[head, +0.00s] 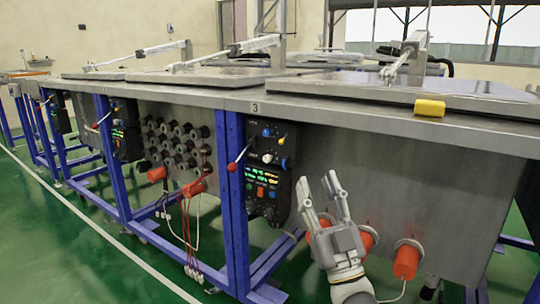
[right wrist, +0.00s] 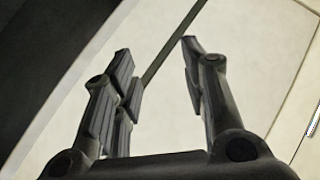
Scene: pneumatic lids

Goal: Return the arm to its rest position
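My right gripper (head: 325,190) is in the lower middle of the head view, fingers pointing up. It is in front of the grey cabinet side (head: 400,185), right of the black control panel (head: 270,172). In the right wrist view the gripper (right wrist: 157,70) has its two fingers spread, with nothing between them. Behind the fingers there is only a pale surface with dark lines. My left gripper does not show in the head view.
The steel table (head: 390,120) carries flat lids (head: 410,88) and a yellow block (head: 429,108) at its edge. A red-tipped lever (head: 235,163) sticks out beside the panel. Orange fittings (head: 407,259) jut from the cabinet near my right gripper. Green floor (head: 60,240) is open at left.

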